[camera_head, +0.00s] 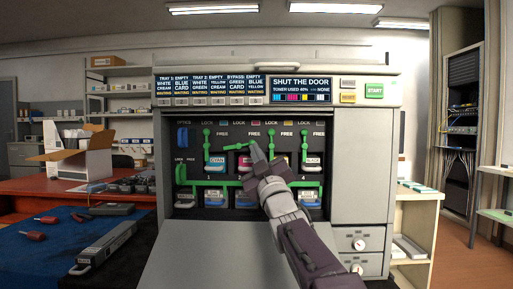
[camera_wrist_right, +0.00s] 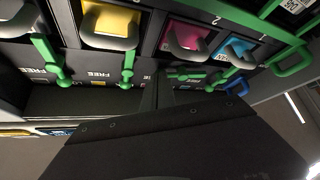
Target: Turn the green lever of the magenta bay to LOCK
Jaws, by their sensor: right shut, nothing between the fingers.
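The magenta bay's green lever (camera_head: 237,146) lies nearly level in the head view, its free end to the left. In the wrist view, which is upside down, this lever (camera_wrist_right: 190,75) lies sideways by the magenta cartridge (camera_wrist_right: 188,37). My right gripper (camera_head: 256,150) is shut and empty, its tips just right of the lever; I cannot tell whether they touch it. LOCK and FREE labels are printed above the bays. My left gripper is not in view.
Green levers of the cyan bay (camera_head: 207,140), yellow bay (camera_head: 271,138) and black bay (camera_head: 304,145) flank the work spot. A green rail (camera_head: 230,183) runs below, above lower cartridges. The open door panel (camera_head: 215,250) slopes below. A blue-topped table (camera_head: 45,245) stands left.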

